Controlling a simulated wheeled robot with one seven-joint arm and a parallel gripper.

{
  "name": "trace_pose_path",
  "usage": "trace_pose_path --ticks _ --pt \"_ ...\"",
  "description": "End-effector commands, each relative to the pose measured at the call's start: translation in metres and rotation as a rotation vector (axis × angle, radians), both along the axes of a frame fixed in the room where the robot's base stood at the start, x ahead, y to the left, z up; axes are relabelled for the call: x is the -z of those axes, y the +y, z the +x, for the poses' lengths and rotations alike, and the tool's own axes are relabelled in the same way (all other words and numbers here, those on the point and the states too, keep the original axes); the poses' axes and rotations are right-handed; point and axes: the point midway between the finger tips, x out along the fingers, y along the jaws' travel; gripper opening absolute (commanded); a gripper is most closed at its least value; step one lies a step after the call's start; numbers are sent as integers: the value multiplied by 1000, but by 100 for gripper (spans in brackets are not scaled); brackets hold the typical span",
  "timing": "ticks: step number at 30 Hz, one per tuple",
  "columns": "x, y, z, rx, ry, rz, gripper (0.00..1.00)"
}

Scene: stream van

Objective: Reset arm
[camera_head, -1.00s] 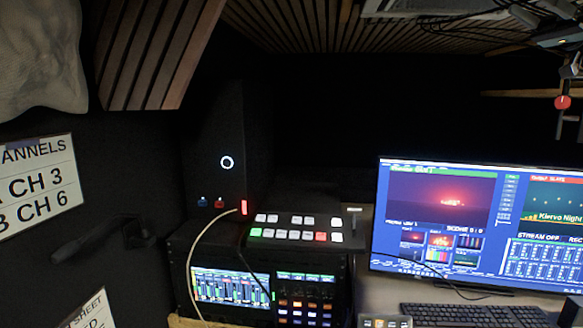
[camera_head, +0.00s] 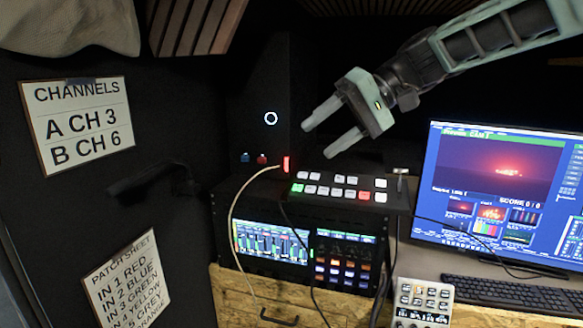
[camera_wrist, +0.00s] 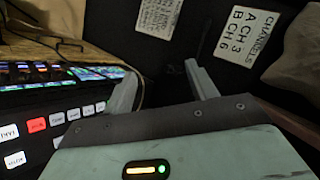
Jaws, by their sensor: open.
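My gripper (camera_head: 320,134) is in the upper middle of the head view, with my arm coming in from the upper right. Its two fingers are apart and nothing is between them. It hangs in the air above the switcher panel (camera_head: 337,202) with its lit white, green and red buttons, and in front of the black tower with a white ring light (camera_head: 271,118). In the wrist view my gripper (camera_wrist: 158,80) also shows open and empty, with the switcher's buttons (camera_wrist: 60,118) to its left.
A rack unit with lit screens (camera_head: 272,243) sits below the switcher, a thin cable crossing it. A monitor (camera_head: 500,185), keyboard (camera_head: 513,294) and small keypad (camera_head: 424,302) stand at right. A channels sign (camera_head: 78,122) and patch sheet (camera_head: 124,284) hang at left.

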Motion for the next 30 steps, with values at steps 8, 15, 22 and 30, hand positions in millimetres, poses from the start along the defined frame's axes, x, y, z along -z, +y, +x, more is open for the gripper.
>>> trace_pose_path --ticks 8,15,22,30 --pt "141 12 -154 -98 8 -458 57" --pt "225 -45 -259 -203 -118 -744 57" --pt "252 -76 -293 -255 -189 -829 57" --pt "253 -78 -295 -257 -192 -834 57"
